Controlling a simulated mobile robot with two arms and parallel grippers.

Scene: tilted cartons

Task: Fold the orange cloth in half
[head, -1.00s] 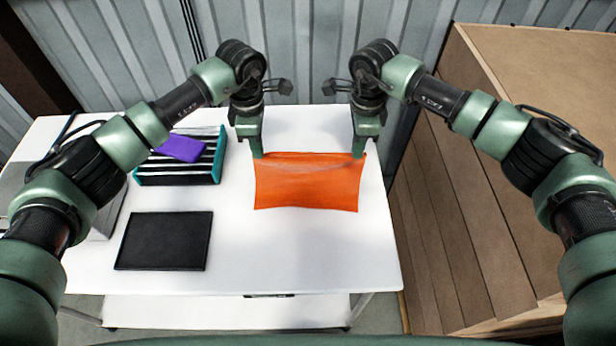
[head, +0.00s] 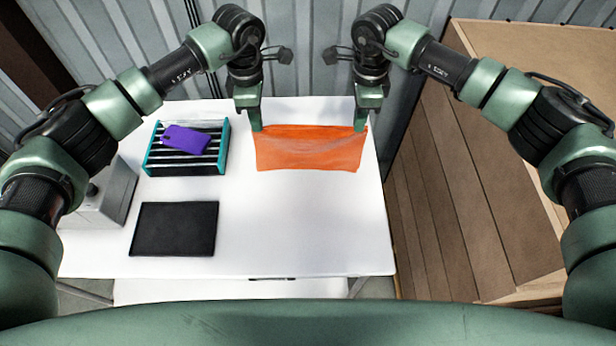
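The orange cloth (head: 309,153) is a wide, shallow rectangle with a faint crease and slightly wavy edges, towards the back right of the white table. My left gripper (head: 256,129) points down at its far left corner, shut on the cloth there. My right gripper (head: 361,130) is shut on its far right corner. The fingertips partly cover both corners. I cannot tell whether the far edge is raised off the table.
The white table (head: 300,235) is bare in front of the cloth. A teal-sided striped rack (head: 188,167) stands left of it with a purple phone-like object (head: 185,139) on top. A black pad (head: 175,230) lies nearer.

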